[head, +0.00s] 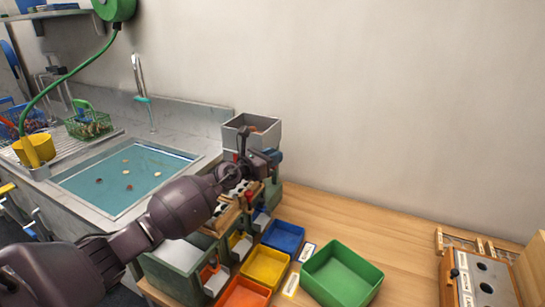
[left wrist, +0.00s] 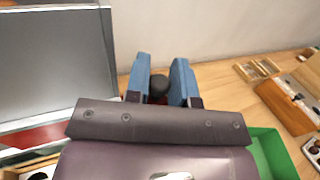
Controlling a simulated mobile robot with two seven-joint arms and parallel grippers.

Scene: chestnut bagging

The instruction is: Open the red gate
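My left gripper (head: 272,158) is over the back end of the green dispenser (head: 183,256), beside the grey hopper (head: 234,137). In the left wrist view its two blue fingers (left wrist: 162,82) stand apart, with a dark round knob (left wrist: 158,88) between them. The knob nearly fills the gap; I cannot tell whether the fingers press on it. In the head view a small red part (head: 249,195) shows under my wrist. My right gripper is not in view.
Blue (head: 283,236), yellow (head: 265,266), orange (head: 243,293) and green (head: 342,275) bins stand in front of the dispenser. A sink (head: 125,177) lies to the left.

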